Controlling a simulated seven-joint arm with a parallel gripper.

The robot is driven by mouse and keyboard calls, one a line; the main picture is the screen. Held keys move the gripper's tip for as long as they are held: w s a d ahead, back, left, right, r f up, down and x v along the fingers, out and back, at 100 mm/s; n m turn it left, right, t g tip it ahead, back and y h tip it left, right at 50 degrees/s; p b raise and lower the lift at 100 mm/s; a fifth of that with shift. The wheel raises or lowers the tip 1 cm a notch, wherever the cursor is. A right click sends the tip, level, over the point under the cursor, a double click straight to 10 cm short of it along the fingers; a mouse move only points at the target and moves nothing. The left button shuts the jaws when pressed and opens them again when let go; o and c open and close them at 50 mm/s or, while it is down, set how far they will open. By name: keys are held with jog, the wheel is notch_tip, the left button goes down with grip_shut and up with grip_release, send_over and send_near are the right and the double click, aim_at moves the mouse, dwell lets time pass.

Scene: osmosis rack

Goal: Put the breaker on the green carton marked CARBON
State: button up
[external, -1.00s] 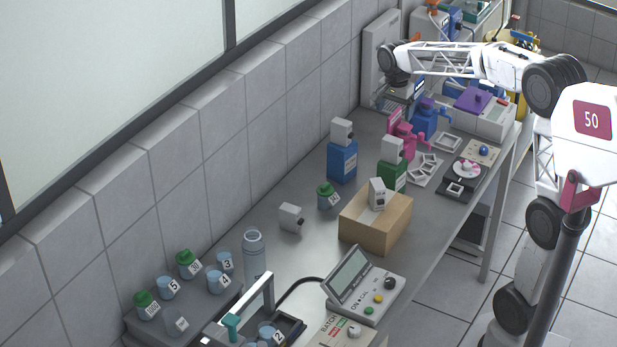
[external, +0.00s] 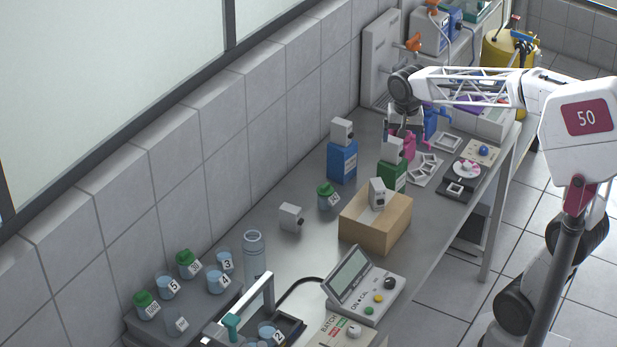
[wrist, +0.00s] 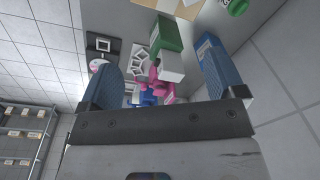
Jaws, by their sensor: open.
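The green carton (external: 392,177) stands on the bench right of the blue carton (external: 342,163); its marking is not readable. A white block (external: 393,150) sits on top of it. Similar white blocks sit on the blue carton (external: 342,132), on the cardboard box (external: 377,194) and on the bare bench (external: 291,217); I cannot tell which is the breaker. My gripper (external: 402,126) is open and empty behind the green carton, near the pink device. The wrist view shows the green carton (wrist: 168,33) and its white block (wrist: 172,68) beyond my open fingers (wrist: 160,62).
The pink device (external: 408,145) and a blue one (external: 432,122) stand close to my gripper. A green-lidded jar (external: 326,198) stands before the blue carton. The tiled wall borders the bench's left side. Bare bench lies around the loose block.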

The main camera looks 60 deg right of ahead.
jog(key=s+a+f+n, duration=0.3)
jog(key=s+a+n, duration=0.2)
jog(key=s, duration=0.5)
jog(key=s+a+f+n+t, duration=0.1)
jog(key=s+a+f+n, duration=0.2)
jog(key=s+a+n, duration=0.3)
jog(key=s+a, duration=0.4)
jog(key=s, duration=0.1)
jog(key=shift+a+f+n+t, duration=0.15)
jog(key=shift+n+t, duration=0.15)
